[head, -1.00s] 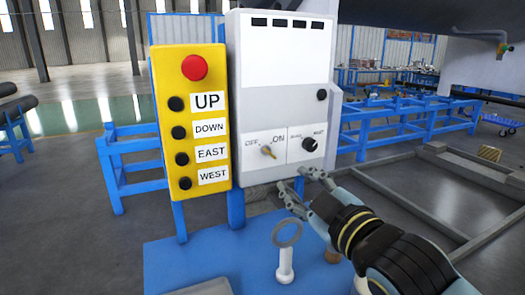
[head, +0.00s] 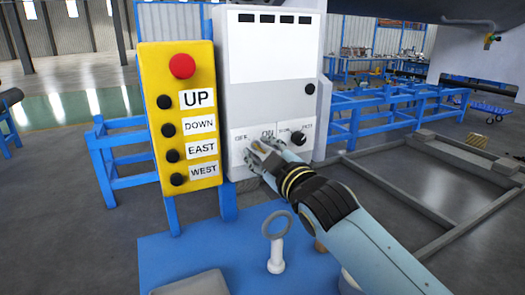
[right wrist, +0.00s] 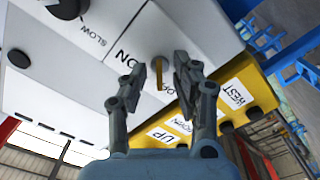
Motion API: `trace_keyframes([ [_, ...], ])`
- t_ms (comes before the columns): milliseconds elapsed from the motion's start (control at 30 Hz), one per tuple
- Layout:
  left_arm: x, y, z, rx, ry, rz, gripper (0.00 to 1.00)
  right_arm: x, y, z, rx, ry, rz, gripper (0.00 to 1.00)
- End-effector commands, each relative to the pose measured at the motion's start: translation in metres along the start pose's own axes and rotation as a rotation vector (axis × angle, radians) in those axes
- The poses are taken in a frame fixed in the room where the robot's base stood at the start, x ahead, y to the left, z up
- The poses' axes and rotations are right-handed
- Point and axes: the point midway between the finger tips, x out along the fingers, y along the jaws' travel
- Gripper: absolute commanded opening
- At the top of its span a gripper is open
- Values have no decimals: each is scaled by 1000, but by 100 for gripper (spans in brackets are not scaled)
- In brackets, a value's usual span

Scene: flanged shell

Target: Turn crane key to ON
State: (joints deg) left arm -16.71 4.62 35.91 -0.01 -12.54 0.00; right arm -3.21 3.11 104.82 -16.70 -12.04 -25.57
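The grey control box (head: 272,100) stands upright with the key switch on its lower front panel. In the right wrist view the brass crane key (right wrist: 159,76) shows between the fingertips, beside the ON label (right wrist: 124,55); the OFF label is partly hidden. My right gripper (head: 258,153) is open in front of the key and hides it in the head view. My left gripper is not in view.
A yellow button box (head: 178,115) with a red button (head: 182,66) stands just left of the control box. A black knob (head: 299,138) sits right of the key.

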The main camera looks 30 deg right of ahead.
Motion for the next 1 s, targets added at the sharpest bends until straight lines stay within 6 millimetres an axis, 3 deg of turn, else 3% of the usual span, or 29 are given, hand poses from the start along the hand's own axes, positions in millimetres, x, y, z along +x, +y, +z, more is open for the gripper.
trace_keyframes([
  [33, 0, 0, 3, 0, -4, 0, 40, 0, 0, 0, 0, 0, 0, 29],
  [267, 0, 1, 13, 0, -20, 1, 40, 0, 0, 0, 0, 0, 0, 0],
  [733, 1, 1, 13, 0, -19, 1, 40, 0, 0, 0, 32, -1, 0, 0],
  [1000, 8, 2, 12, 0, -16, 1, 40, 0, -1, 1, 184, -1, 0, 0],
])
